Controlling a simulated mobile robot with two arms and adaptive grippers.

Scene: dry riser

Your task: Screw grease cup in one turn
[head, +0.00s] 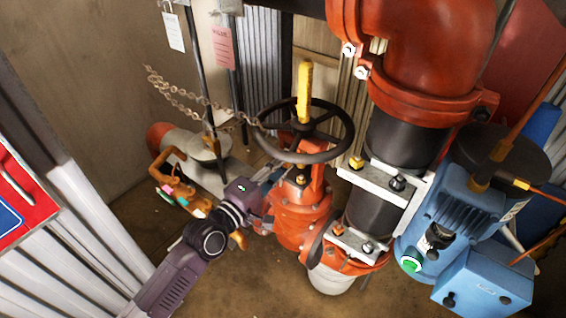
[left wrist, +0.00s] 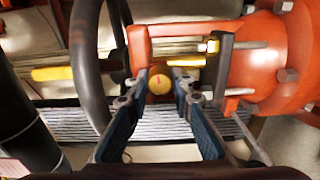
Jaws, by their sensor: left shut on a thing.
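A round brass grease cup (left wrist: 160,84) with a small pink mark faces the left wrist camera, below the handwheel on the orange valve (head: 300,215). My left gripper (left wrist: 160,80) has its two blue-grey fingers on either side of the cup, shut on it. In the head view my left gripper (head: 282,172) reaches in from the left to the valve's yoke, under the black handwheel (head: 333,150). The cup cannot be told apart clearly there, and the fingertips are partly hidden. My right gripper is not in view.
A yellow stem (head: 304,90) rises through the handwheel. A chain (head: 190,95) hangs to its left. An orange-handled fitting (head: 170,180) stands left of my arm. A blue pump (head: 445,220) and large red pipe (head: 425,45) crowd the right. Open floor shows below.

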